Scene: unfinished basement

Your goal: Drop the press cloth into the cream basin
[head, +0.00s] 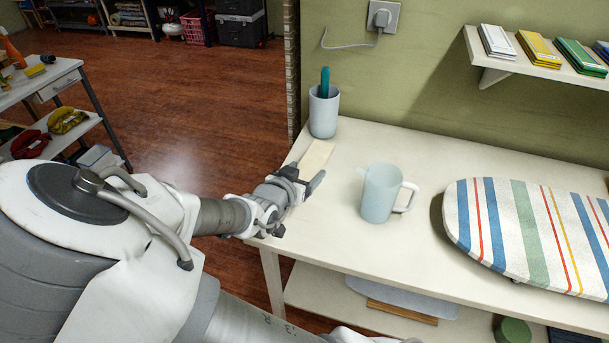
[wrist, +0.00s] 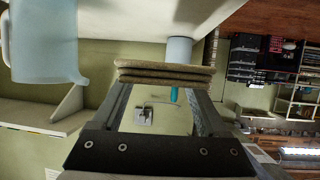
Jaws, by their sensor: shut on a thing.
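My gripper (head: 305,184) is over the left part of the pale table. In the wrist view my gripper (wrist: 165,82) is shut on the folded press cloth (wrist: 165,74), whose brown layered edge spans both fingertips. In the head view a pale beige patch, apparently the cloth (head: 317,154), extends past the fingers; I cannot tell whether it touches the tabletop. I can make out no cream basin in either view.
A translucent jug (head: 379,193) stands right of my gripper on the table (head: 425,150). A pale cup (head: 323,112) with a teal item stands behind it. A striped ironing board (head: 530,232) lies at right. A wall shelf (head: 510,66) holds several packets. Open floor lies left.

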